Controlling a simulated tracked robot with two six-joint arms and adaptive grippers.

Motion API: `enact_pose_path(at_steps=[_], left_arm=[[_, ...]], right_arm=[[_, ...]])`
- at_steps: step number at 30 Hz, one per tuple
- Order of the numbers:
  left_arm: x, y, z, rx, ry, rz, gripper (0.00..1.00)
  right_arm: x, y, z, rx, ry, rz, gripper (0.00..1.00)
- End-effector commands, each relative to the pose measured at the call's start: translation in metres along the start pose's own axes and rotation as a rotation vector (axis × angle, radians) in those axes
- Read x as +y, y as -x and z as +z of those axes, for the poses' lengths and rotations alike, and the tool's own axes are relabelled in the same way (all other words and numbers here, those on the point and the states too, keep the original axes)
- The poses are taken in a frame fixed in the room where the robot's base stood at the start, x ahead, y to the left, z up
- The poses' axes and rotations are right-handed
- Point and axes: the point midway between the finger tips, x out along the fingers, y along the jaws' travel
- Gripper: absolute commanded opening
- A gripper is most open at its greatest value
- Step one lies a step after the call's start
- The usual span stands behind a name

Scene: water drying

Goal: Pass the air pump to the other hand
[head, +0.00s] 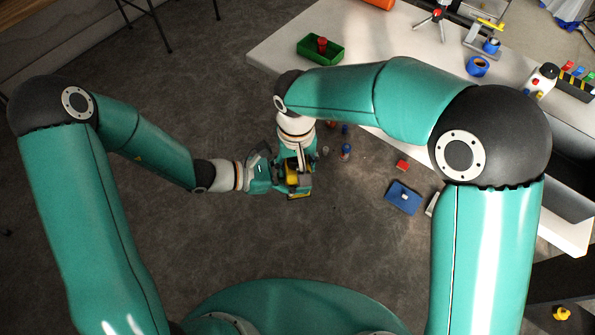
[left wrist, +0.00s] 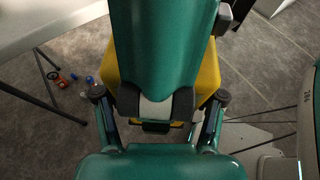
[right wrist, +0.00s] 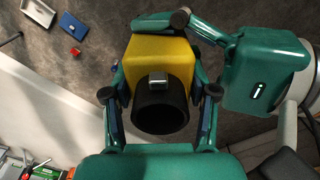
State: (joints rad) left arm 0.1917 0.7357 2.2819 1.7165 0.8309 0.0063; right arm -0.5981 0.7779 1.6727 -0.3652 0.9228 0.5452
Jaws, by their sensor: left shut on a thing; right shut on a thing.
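The air pump is a yellow block with a black round end. In the head view it (head: 293,178) is small and partly covered by both grippers. The right wrist view shows the pump (right wrist: 160,62) between the fingers of my right gripper (right wrist: 160,93), its black end towards the camera. My right gripper (head: 300,165) is shut on it from above in the head view. My left gripper (head: 275,173) comes in from the left and is shut on the pump too. In the left wrist view, yellow parts of the pump (left wrist: 207,80) show behind a green gripper body; the exact finger contact is hidden.
A white table (head: 275,55) at the upper right bears a green tray (head: 322,50) and a blue tape roll (head: 478,66). A blue box (head: 403,197), a red block (head: 402,165) and small bottles (head: 346,150) lie or stand beneath the right arm. Grey floor is open at left.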

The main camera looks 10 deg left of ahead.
Motion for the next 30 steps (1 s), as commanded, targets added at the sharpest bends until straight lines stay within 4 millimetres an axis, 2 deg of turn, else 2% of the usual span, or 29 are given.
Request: enact_pose_path(at_steps=[2,3,4,5,8,20,23,30], left_arm=[[0.003,0.0,0.0,0.001,0.0,0.006,0.29],[0.003,0.0,0.0,0.0,0.0,0.007,0.29],[0.003,0.0,0.0,0.0,0.0,0.007,0.28],[0.003,0.0,0.0,0.0,0.0,0.007,0.22],[0.003,0.0,0.0,0.0,0.0,0.006,0.22],[0.001,0.0,0.0,0.0,0.0,0.003,0.21],[0.001,0.0,0.0,0.0,0.0,0.003,0.21],[0.001,0.0,-0.001,0.003,0.001,0.003,0.21]], right_arm=[[-0.001,0.0,0.002,-0.006,-0.005,-0.001,0.17],[-0.001,0.0,0.002,-0.006,-0.005,-0.001,0.59],[-0.001,0.0,0.002,-0.007,-0.005,-0.001,0.64],[-0.001,0.0,0.002,-0.007,-0.004,-0.001,0.69],[-0.001,0.0,0.002,-0.006,-0.004,-0.001,0.86],[-0.001,0.007,0.0,0.0,-0.004,-0.003,0.87],[-0.001,0.018,0.0,0.001,-0.003,-0.002,0.87],[-0.002,0.065,0.0,0.003,-0.004,-0.005,0.87]])
